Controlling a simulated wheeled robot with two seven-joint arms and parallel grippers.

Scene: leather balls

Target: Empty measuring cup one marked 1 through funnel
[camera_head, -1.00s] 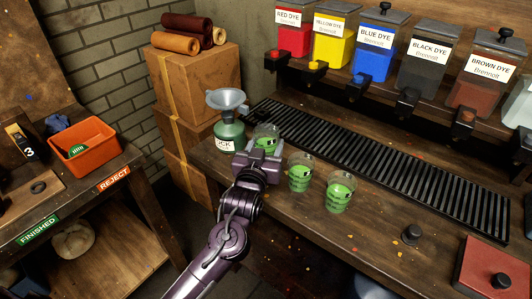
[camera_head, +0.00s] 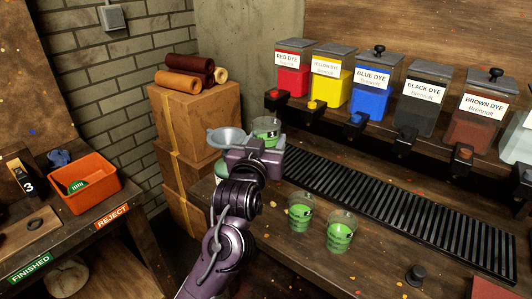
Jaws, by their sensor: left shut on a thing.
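My left gripper (camera_head: 258,148) is shut on a clear measuring cup (camera_head: 267,130) with green contents and holds it raised, upright or nearly so, just right of the funnel. The grey funnel (camera_head: 228,138) sits on the green bottle (camera_head: 221,169), which is mostly hidden behind my arm. Two more measuring cups with green contents, a left one (camera_head: 300,212) and a right one (camera_head: 340,232), stand on the bench. I cannot read the numbers on the cups. My right gripper is out of view.
A black slatted drain grate (camera_head: 390,208) runs along the bench below several dye dispensers (camera_head: 370,90). Stacked cardboard boxes (camera_head: 195,120) stand behind the funnel. An orange bin (camera_head: 84,183) is on the left table.

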